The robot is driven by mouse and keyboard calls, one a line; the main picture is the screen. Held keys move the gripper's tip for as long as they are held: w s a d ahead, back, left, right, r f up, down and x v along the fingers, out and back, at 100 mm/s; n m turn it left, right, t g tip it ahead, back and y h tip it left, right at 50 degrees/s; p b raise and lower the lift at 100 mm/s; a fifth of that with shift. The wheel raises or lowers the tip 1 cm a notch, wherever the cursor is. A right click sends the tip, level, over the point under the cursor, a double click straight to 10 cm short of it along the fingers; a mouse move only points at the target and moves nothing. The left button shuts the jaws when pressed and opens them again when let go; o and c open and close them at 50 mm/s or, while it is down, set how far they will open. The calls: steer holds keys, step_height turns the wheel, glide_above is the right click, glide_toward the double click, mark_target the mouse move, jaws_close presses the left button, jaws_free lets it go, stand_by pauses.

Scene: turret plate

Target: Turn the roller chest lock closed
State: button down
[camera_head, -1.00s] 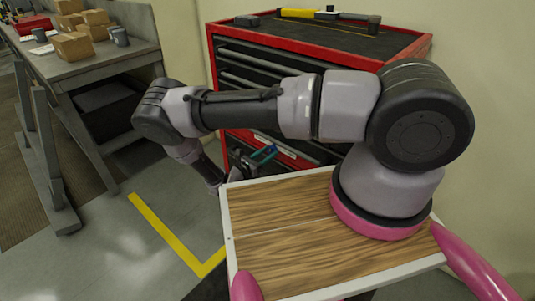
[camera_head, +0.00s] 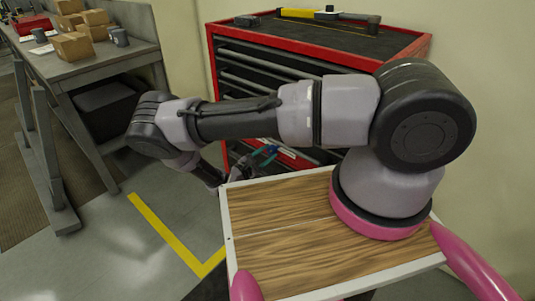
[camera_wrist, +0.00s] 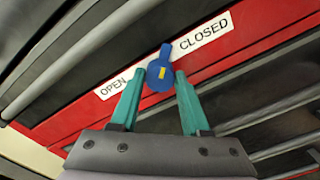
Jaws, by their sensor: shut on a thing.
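The roller chest (camera_head: 322,38) is red with dark drawers. Its lock (camera_wrist: 160,73) is a round blue knob with a tab and a yellow mark, set on a red strip in the wrist view. The tab points up, between the words OPEN and CLOSED, close to the start of CLOSED. My gripper (camera_wrist: 160,82) has its teal fingers on either side of the knob and is shut on it. In the head view my gripper (camera_head: 265,155) is at the chest front, small and partly blurred. The lock cannot be made out there.
A white label (camera_wrist: 203,37) runs beside the lock. Long drawer handles (camera_wrist: 255,68) lie on either side of the strip. A hammer-like tool (camera_head: 330,15) lies on the chest top. A workbench (camera_head: 95,62) with boxes stands at the left, with open floor before it.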

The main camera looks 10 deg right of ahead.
steer(key=shift+r, duration=0.15)
steer(key=shift+c, duration=1.8)
jaws_free()
steer(key=v, duration=1)
steer(key=shift+s+a, duration=0.25)
steer(key=shift+a, duration=0.05)
